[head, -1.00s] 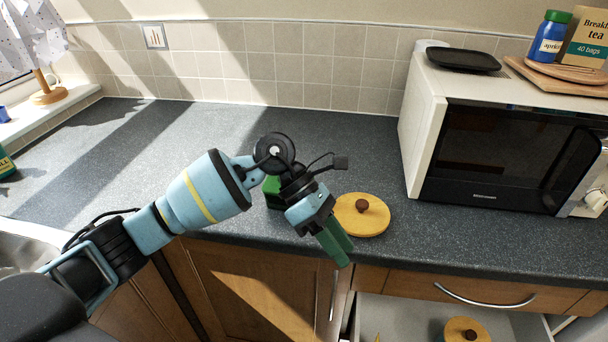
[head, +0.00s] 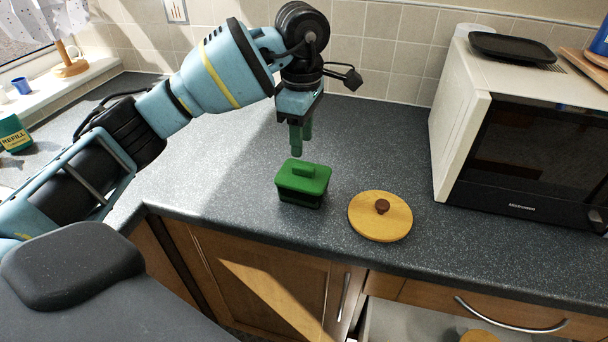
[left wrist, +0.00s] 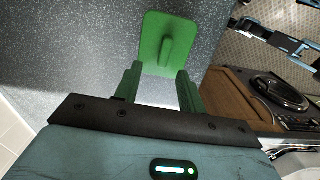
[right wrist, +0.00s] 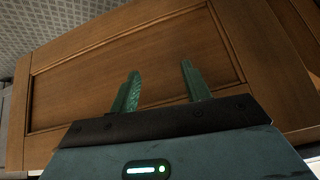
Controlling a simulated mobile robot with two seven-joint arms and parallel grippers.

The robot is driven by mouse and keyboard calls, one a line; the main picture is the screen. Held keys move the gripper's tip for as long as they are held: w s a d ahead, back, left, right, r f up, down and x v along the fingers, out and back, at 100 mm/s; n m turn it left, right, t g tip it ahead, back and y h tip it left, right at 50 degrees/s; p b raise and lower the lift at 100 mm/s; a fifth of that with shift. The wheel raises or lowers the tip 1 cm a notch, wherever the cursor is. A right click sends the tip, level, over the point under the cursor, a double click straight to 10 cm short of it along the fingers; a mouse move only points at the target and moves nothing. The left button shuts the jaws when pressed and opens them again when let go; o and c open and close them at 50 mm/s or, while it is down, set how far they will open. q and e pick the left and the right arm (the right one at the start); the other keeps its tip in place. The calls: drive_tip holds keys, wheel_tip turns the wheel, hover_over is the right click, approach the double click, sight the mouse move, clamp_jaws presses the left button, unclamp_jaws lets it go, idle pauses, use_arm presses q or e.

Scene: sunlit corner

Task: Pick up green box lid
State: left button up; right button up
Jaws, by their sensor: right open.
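The green box lid (head: 303,176) has a raised bar handle and sits on the dark green box (head: 300,199) on the grey counter. In the left wrist view the lid (left wrist: 169,44) is just beyond the fingertips, its handle lying roughly between the lines of the two fingers. My left gripper (head: 299,150) points down above the lid, apart from it. In the left wrist view my left gripper (left wrist: 158,70) is open and empty. My right gripper (right wrist: 160,68) is open and empty in front of a wooden cupboard door (right wrist: 120,70); it is out of the head view.
A round yellow wooden lid with a brown knob (head: 380,215) lies right of the box. A microwave (head: 520,150) stands at the right. An open drawer (head: 385,325) is below the front edge. The counter left of the box is clear.

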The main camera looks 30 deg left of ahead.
sight(303, 167)
use_arm(q)
drive_tip(key=shift+s+d+f+p, duration=0.15)
drive_tip(key=shift+d+f, duration=0.05)
drive_tip(key=shift+f, duration=1.3)
drive_tip(key=shift+s+d+f+p, duration=0.1)
drive_tip(key=shift+d+f+p, duration=0.05)
drive_tip(key=shift+f, duration=1.35)
clamp_jaws()
